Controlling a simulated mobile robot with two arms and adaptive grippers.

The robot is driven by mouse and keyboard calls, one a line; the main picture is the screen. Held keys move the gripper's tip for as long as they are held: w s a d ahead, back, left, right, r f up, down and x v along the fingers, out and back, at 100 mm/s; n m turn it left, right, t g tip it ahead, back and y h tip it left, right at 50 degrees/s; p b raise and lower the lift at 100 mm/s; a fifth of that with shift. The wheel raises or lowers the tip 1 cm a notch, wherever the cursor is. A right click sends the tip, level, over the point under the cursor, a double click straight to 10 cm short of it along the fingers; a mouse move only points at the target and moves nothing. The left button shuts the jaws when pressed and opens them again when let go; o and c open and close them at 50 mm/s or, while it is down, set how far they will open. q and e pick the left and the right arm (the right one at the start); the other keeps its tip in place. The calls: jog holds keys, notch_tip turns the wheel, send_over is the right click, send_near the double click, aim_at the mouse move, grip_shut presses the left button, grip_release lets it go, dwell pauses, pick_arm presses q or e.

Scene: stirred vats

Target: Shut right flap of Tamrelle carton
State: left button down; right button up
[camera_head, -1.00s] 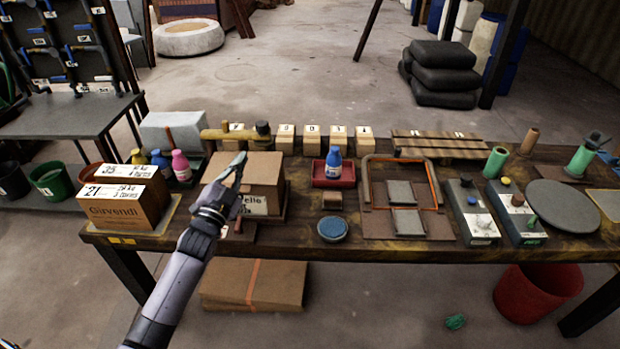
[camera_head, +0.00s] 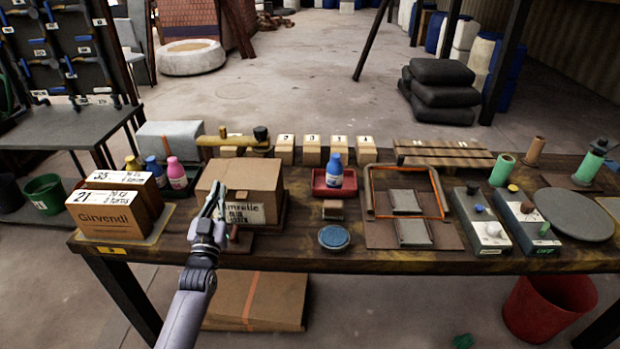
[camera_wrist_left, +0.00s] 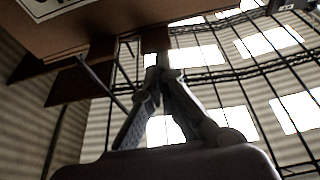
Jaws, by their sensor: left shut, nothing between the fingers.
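The Tamrelle carton (camera_head: 262,180) is a brown box on the bench, left of the middle. Its top looks flat, and I cannot tell its flaps apart. Its front label is partly hidden by my left gripper (camera_head: 215,203), which is upright in front of the carton's left part. In the left wrist view my gripper (camera_wrist_left: 163,66) has its fingers together with nothing between them. A brown box side with a label edge (camera_wrist_left: 100,14), likely the carton, fills the upper left there. I cannot tell whether the gripper touches it. My right gripper is not in view.
Girvendi boxes (camera_head: 118,212) and several small bottles (camera_head: 176,174) stand left of the carton. A red tray (camera_head: 333,183) with a blue bottle and a round blue-topped tin (camera_head: 334,237) lie to its right. Numbered blocks (camera_head: 311,150) line the back.

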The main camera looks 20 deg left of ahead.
pick_arm(q)
jog(key=shift+f+n, duration=0.3)
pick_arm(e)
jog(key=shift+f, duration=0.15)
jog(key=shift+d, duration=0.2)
